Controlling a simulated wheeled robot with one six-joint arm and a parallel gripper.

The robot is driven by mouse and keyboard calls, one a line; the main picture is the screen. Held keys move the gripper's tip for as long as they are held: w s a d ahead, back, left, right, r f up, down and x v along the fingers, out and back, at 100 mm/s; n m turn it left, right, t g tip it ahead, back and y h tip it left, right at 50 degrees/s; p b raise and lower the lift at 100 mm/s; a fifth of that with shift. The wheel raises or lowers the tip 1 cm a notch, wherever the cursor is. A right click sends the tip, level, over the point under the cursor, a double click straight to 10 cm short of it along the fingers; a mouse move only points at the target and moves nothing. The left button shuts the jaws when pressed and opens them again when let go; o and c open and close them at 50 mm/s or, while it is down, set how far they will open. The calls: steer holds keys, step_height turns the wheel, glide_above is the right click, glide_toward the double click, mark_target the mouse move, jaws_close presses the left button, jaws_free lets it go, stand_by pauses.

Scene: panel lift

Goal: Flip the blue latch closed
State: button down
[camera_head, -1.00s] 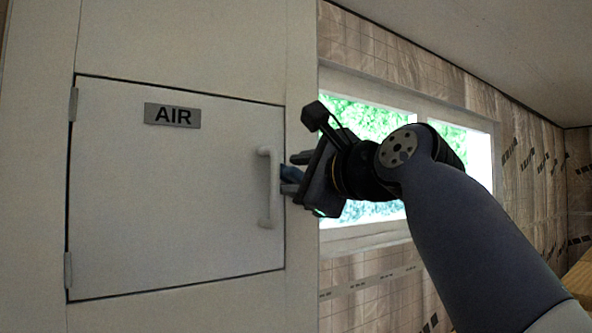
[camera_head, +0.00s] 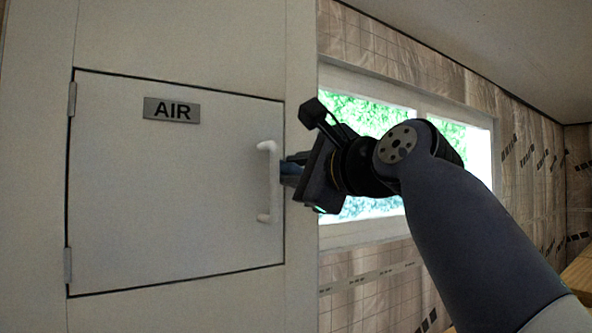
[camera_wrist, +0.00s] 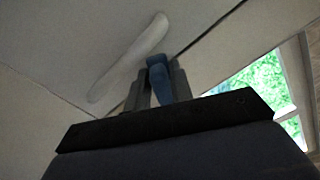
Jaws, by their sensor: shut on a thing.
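The blue latch (camera_wrist: 159,80) shows in the wrist view between the two fingers of my gripper (camera_wrist: 158,88), which is shut on it. In the head view my gripper (camera_head: 290,170) is at the right edge of the panel door, just right of the white handle.
The white handle (camera_head: 268,182) stands out from the door close to my fingers; it also shows in the wrist view (camera_wrist: 130,58). Hinges (camera_head: 68,266) are on the door's left side. A window (camera_head: 375,110) is in the wall behind my arm.

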steer(key=shift+s+a+f+n+b, duration=0.1)
steer(key=shift+f+n+b, duration=0.3)
steer(key=shift+n, duration=0.9)
steer(key=shift+a+f+n+b, duration=0.15)
steer(key=shift+f+n, duration=0.4)
steer(key=shift+n, duration=0.75)
steer(key=c, duration=1.4)
jaws_free()
steer(key=shift+o, duration=0.2)
steer(key=shift+s+d, duration=0.1)
steer(key=b+v, duration=0.3)
steer(key=v, duration=0.7)
steer(key=shift+s+d, duration=0.25)
steer(key=shift+s, duration=0.05)
steer(key=shift+w+a, duration=0.1)
steer(key=shift+w, duration=0.05)
